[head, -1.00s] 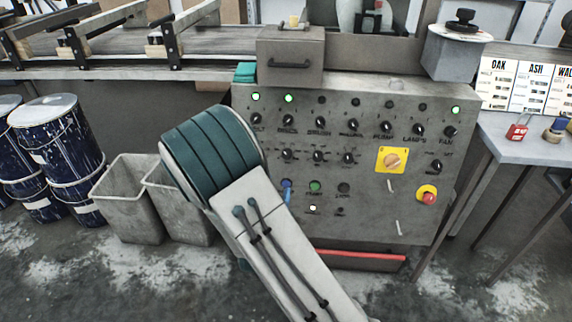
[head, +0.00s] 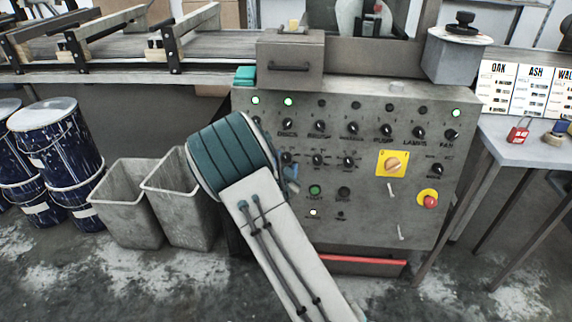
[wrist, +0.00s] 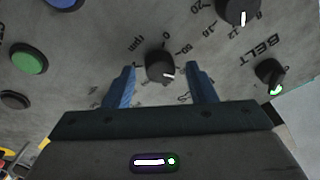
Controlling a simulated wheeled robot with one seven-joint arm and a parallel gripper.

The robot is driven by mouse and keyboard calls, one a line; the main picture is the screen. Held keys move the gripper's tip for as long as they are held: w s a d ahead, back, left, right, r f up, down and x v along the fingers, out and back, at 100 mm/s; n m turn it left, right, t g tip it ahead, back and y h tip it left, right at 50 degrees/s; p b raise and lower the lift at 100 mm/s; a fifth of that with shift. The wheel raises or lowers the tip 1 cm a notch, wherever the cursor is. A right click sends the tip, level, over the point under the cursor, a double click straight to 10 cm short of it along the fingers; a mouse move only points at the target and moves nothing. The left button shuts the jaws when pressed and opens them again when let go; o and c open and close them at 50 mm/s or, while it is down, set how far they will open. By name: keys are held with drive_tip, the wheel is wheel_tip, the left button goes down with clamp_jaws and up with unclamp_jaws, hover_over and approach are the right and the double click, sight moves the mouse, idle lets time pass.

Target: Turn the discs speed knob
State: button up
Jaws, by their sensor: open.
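The knob between my fingers is a small black dial with a white pointer line and an rpm scale (wrist: 160,66). It looks like the discs speed knob, the one below the DISCS switch in the head view (head: 287,158). My gripper (wrist: 161,80) is open, with one blue finger on each side of the knob. I cannot tell whether the fingers touch it. In the head view my arm covers the panel's left part, and a blue finger shows beside it.
The grey control panel (head: 390,225) holds several close-set knobs. Near the gripper are the BELT switch (wrist: 270,72), another scaled dial (wrist: 240,10), a blue button (wrist: 62,3) and a green button (wrist: 28,58). A yellow main switch (head: 392,163) and red emergency button (head: 430,200) are further right.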

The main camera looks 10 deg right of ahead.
drive_tip(key=c, duration=1)
drive_tip(key=shift+d, duration=0.1)
